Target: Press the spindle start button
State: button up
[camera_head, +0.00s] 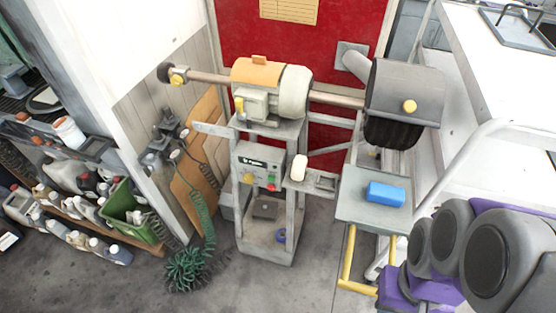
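The buffing machine (272,90) stands in the middle, with a long horizontal spindle (336,100) and a dark brush (392,131) under a grey hood at its right end. Its grey control panel (250,157) faces me on the front of the stand. On the panel I see a green button (271,179), a red button (270,188) and a yellow knob (248,177). The labels are too small to read, so I cannot confirm which is the start button. My arm's grey and purple links fill the lower right, apart from the panel. My gripper is not visible.
A blue block (386,193) lies on a grey side shelf (357,207) with a yellow frame below. A white rounded piece (299,168) sits right of the panel. Bottles and a green crate (128,214) are at left. A green coiled hose (187,268) lies on the floor; the front floor is clear.

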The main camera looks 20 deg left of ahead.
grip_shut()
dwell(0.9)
